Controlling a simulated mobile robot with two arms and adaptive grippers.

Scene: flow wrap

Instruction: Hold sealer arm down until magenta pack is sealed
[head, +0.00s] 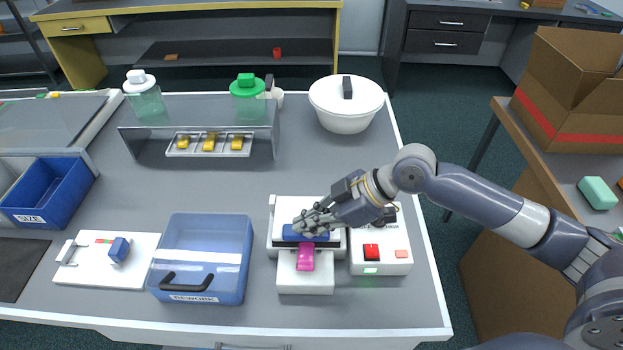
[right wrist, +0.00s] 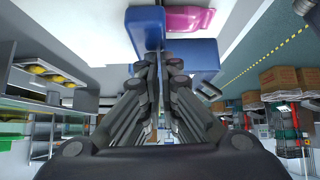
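The sealer (head: 283,241) is a white machine at the front middle of the table. Its blue arm (head: 321,238) lies low across it, and shows in the right wrist view (right wrist: 195,58). The magenta pack (head: 305,259) lies on the white front bed, its back end at the blue arm; it also shows in the right wrist view (right wrist: 190,18). My right gripper (head: 305,223) is at the blue arm, its fingers drawn close together (right wrist: 160,62). I cannot tell whether a blue part sits between the fingertips. My left gripper is out of view.
A white control box (head: 390,262) with a red button (head: 371,250) and a lit green lamp (head: 370,270) stands right of the sealer. A clear blue rework bin (head: 200,245) stands to its left. A white lidded pot (head: 345,104) is behind. The table's middle is clear.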

